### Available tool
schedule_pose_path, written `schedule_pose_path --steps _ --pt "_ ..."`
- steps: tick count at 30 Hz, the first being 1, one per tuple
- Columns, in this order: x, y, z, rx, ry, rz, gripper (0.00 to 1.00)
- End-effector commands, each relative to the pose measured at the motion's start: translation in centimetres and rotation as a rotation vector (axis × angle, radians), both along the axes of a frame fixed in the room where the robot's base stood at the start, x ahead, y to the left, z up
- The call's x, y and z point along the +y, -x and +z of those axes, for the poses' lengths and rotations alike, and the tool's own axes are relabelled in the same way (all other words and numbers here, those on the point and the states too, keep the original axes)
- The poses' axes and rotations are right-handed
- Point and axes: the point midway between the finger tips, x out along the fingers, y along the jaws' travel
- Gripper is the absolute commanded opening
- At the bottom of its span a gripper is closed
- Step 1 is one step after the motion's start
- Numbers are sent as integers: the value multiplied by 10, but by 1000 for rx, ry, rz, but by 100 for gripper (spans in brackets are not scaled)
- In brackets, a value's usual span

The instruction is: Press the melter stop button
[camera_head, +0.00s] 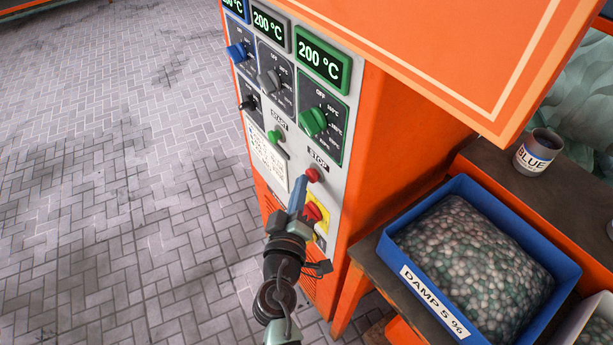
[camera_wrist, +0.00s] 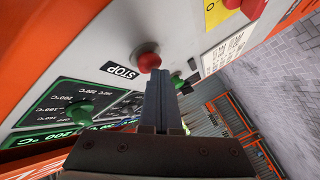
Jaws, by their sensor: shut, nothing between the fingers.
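The red stop button (camera_head: 312,175) sits on the grey panel of the orange melter, beside a black STOP label (camera_head: 318,160). In the wrist view the red stop button (camera_wrist: 149,62) is just beyond the fingertips, next to its STOP label (camera_wrist: 120,71). My gripper (camera_head: 301,183) is shut and empty, its fingers pointing at the panel by the button. In the wrist view my gripper (camera_wrist: 157,75) overlaps the button's lower edge. I cannot tell whether the tips touch it.
A green start button (camera_head: 274,136) is up and left of the stop button. A red knob on a yellow plate (camera_head: 313,211) is just below. Dials and 200 °C displays (camera_head: 323,61) fill the upper panel. A blue bin of pellets (camera_head: 550,262) stands right. Paved floor at left is clear.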

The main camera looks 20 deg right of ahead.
Motion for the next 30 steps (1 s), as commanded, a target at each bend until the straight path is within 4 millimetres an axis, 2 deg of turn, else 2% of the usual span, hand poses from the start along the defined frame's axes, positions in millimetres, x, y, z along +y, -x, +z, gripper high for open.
schedule_pose_path --steps 11,21,30 --pt "-1 1 0 0 0 -5 0" --pt "16 4 -2 0 -1 -2 0" --pt "17 4 -1 1 0 -2 0"
